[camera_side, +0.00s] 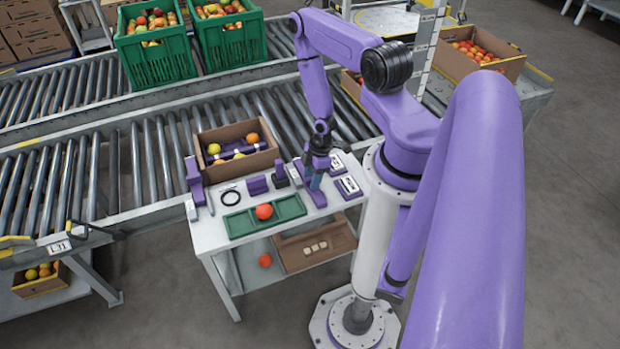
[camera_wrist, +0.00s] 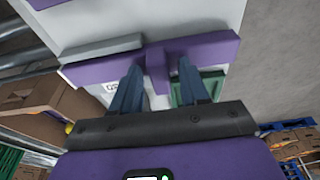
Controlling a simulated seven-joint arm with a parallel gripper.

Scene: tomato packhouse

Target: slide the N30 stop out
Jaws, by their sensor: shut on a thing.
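My gripper (camera_side: 315,181) is low over the right part of the white work table (camera_side: 222,238). In the wrist view its two blue-grey fingers (camera_wrist: 158,88) are on either side of the upright middle part of a purple stop (camera_wrist: 157,67), and are shut on it. The stop's purple bars reach out left and right past the fingers. In the side view the stop (camera_side: 316,198) shows partly below the gripper, at the table. A white label (camera_wrist: 112,87) beside the left finger is partly hidden; I cannot read N30 on it.
A green tray (camera_side: 240,224) with a red tomato (camera_side: 264,211) lies left of my gripper. Roller conveyors run behind.

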